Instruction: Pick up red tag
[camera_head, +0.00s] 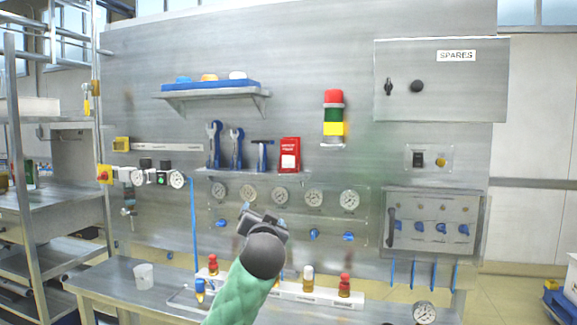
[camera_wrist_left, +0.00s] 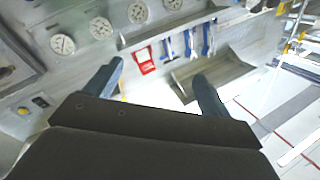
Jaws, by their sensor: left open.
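The red tag (camera_head: 290,155) is a red card with a white patch, upright against the grey wall panel at the right end of the tool row. It also shows in the left wrist view (camera_wrist_left: 144,61), beyond and between my spread fingers. My left gripper (camera_head: 264,214) is open and empty, in front of the gauges and lower than the tag in the head view. Its two blue fingers also show in the left wrist view (camera_wrist_left: 158,70), apart from the tag. My right gripper is not in view.
Blue-handled wrenches (camera_head: 236,147) and a hammer-like tool (camera_head: 262,155) hang left of the tag. A row of gauges (camera_head: 280,194) lies below. A stack light (camera_head: 333,118) stands to the right, and a shelf (camera_head: 215,94) is above. The bench (camera_head: 110,278) holds bottles and a cup (camera_head: 144,275).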

